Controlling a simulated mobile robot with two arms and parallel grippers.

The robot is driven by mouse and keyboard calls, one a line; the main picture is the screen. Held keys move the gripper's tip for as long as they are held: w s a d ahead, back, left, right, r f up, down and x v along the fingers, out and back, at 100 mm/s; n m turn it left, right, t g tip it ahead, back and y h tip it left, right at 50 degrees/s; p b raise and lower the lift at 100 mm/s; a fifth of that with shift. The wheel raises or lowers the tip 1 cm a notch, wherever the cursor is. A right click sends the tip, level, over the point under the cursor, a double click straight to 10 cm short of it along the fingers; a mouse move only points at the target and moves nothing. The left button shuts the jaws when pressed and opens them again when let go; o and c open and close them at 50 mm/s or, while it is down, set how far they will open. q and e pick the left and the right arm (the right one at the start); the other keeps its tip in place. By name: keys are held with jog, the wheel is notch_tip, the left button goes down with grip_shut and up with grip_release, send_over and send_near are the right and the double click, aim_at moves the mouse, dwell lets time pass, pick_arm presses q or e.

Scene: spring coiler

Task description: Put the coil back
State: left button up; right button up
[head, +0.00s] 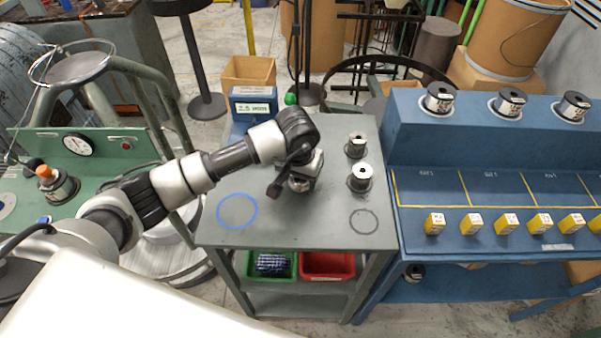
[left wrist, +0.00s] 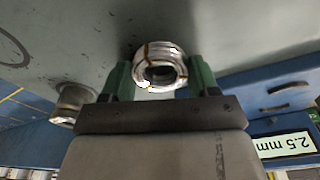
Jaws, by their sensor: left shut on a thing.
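The coil (left wrist: 150,80) is a small ring of shiny silver wire with brownish ties around it. In the left wrist view it sits between the two green finger pads of my left gripper (left wrist: 160,78), which is shut on it. In the head view my left gripper (head: 300,183) points down over the grey table (head: 300,228), and the arm mostly hides the coil there. I cannot tell whether the coil touches the table top. A blue ring outline (head: 237,211) is drawn at the table's front left, and a dark ring outline (head: 364,221) at its front right. My right gripper is out of view.
Two wire spools (head: 360,178) stand on the table, right of my gripper. A blue box (head: 254,105) with a label stands behind; its label in the left wrist view reads 2.5 mm (left wrist: 283,145). A blue bench (head: 480,190) with yellow boxes adjoins on the right. The table's front is clear.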

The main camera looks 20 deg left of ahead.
aim_at(298, 183)
pick_arm(q)
jog(key=shift+f, duration=0.15)
jog(key=o, duration=1.1)
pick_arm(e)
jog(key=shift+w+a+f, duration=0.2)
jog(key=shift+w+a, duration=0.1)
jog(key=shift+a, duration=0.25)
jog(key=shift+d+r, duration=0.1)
pick_arm(q)
jog(key=shift+r, duration=0.65)
jog(key=r, duration=0.3)
jog(key=s+r+b, duration=0.1)
jog(key=r, duration=0.3)
jog(key=r+b, duration=0.1)
jog(key=r, duration=0.3)
jog(key=shift+s, duration=0.25)
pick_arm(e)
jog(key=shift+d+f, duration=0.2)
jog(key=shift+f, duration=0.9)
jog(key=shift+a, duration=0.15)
